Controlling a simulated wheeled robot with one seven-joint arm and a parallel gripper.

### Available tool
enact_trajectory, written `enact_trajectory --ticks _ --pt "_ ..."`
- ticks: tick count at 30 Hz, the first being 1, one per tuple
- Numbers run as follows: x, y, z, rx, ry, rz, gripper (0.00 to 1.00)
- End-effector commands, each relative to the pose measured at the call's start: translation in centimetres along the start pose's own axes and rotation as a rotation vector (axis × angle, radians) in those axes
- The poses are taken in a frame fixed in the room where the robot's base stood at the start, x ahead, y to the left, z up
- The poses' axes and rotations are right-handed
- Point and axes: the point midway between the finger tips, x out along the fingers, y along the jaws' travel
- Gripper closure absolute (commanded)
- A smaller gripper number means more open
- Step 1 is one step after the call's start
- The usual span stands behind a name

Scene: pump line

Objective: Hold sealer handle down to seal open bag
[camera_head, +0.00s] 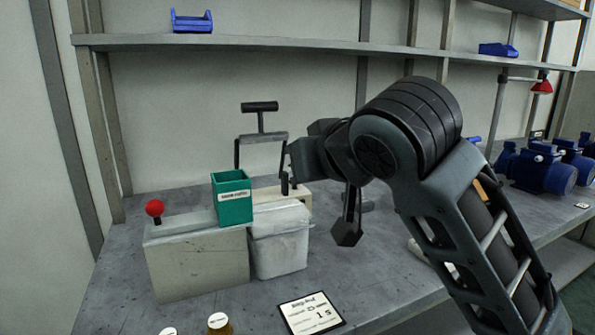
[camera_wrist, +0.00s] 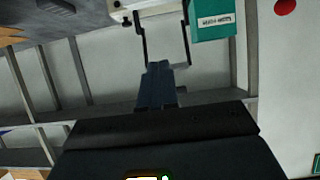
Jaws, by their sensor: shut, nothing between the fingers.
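The sealer handle, a black T-grip (camera_head: 260,107) on a grey frame, stands raised above the cream sealer body (camera_head: 303,193). Its two side arms also show in the wrist view, with the sealer body (camera_wrist: 120,12) at the top edge. A whitish, translucent bag (camera_head: 279,253) hangs at the front of the sealer; its mouth is hard to make out. My gripper (camera_head: 288,182) is shut and empty beside the handle frame's right arm, below the T-grip. In the wrist view my gripper (camera_wrist: 158,66) points toward the space between the side arms. I cannot tell whether it touches them.
A shelf (camera_head: 290,44) runs behind. A label card (camera_head: 311,313) lies in front; blue pumps (camera_head: 545,172) stand far right.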

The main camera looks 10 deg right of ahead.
Motion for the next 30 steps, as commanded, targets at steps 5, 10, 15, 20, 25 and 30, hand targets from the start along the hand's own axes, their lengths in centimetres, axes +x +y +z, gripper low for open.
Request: enact_trajectory --ticks 5,10,15,20,25,30 --pt "-3.7 -0.1 -0.3 -0.001 0.003 -0.002 1.0" --pt "-5.9 0.0 -0.4 -0.001 0.001 -0.001 1.0" --pt "-6.7 0.0 -0.3 0.0 0.0 0.0 1.0" --pt "-6.8 0.0 -0.3 0.0 0.0 0.0 1.0" --pt "-6.8 0.0 -0.3 0.0 0.0 0.0 1.0" --pt "-6.8 0.0 -0.3 -0.001 0.0 0.0 1.0"
